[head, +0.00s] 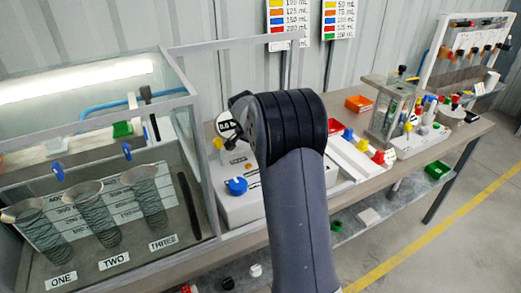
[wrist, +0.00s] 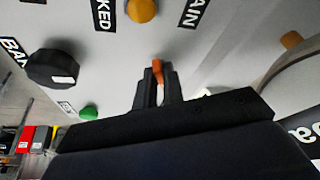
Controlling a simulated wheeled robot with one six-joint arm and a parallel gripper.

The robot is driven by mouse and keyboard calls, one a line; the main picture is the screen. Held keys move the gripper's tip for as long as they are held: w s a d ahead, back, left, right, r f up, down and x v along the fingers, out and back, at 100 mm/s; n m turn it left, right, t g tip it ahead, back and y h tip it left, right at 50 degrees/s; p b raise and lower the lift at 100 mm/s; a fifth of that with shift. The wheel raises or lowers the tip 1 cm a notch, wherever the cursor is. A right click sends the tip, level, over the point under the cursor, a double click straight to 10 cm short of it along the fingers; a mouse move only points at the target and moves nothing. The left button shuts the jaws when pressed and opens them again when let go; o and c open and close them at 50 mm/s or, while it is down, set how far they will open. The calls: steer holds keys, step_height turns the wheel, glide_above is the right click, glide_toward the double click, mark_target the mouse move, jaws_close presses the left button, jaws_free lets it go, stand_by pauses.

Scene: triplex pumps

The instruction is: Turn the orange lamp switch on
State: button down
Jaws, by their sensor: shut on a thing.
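The orange switch (wrist: 158,68) shows in the wrist view as a small orange lever between the fingertips of my gripper (wrist: 157,80). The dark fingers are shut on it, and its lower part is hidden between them. It stands out from a grey panel (wrist: 205,70). A round orange-yellow lamp or button (wrist: 142,10) sits on the panel above the lever, beside a black label. I cannot tell whether the lamp is lit. In the head view my arm covers the switch.
A black knob (wrist: 52,68) and a green button (wrist: 88,112) are left of the fingers. Another orange part (wrist: 291,39) is at the right. In the head view, a clear-walled tank (head: 190,150) stands left of my arm and a blue knob (head: 237,186) sits on the white unit.

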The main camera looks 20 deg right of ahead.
steer(key=c, duration=1.5)
jaws_free()
steer(key=v, duration=1)
steer(key=shift+s+a+r+b, duration=0.1)
steer(key=shift+a+r+b, duration=0.1)
steer(key=shift+r+b, duration=0.15)
steer(key=x, duration=1)
steer(key=shift+d+f+p, duration=0.2)
steer(key=shift+f+p, duration=0.15)
